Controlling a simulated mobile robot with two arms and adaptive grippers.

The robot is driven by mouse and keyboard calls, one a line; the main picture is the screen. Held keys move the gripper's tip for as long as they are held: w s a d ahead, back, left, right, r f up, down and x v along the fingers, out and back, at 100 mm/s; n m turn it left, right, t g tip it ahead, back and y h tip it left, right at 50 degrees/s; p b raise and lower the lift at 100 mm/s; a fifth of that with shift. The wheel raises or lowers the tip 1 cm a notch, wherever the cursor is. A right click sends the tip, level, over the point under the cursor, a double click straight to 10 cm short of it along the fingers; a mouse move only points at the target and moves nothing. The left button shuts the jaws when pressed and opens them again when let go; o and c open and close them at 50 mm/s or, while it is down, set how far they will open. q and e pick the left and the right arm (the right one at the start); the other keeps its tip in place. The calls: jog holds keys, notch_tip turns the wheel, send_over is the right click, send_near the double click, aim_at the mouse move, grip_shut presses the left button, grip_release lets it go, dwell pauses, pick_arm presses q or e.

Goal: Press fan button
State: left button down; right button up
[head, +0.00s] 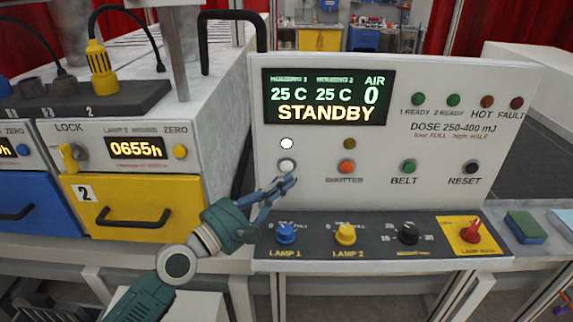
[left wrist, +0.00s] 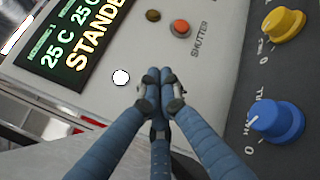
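A white button (head: 287,166) sits on the left of the panel, below a lit white lamp (head: 287,143). Its label is hidden by my left gripper, so I take it as the fan button from its place only. My left gripper (head: 289,182) is just below the button with its fingertips together and nothing between them. I cannot tell whether they touch the panel. In the left wrist view the closed fingertips (left wrist: 160,76) lie beside the lit lamp (left wrist: 121,77), and the button is hidden behind the fingers. My right gripper is not in view.
The orange shutter button (head: 346,167), green belt button (head: 408,166) and black reset button (head: 471,167) are to the right. The display (head: 327,97) reads STANDBY. Below are the blue knob (head: 286,233), yellow knob (head: 345,234), black knob (head: 408,234) and red switch (head: 471,232).

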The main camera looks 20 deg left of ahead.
pick_arm(q)
jog(key=shift+s+d, duration=0.2)
jog(key=shift+s, duration=0.45)
jog(key=shift+s+d, duration=0.15)
jog(key=shift+s, duration=0.45)
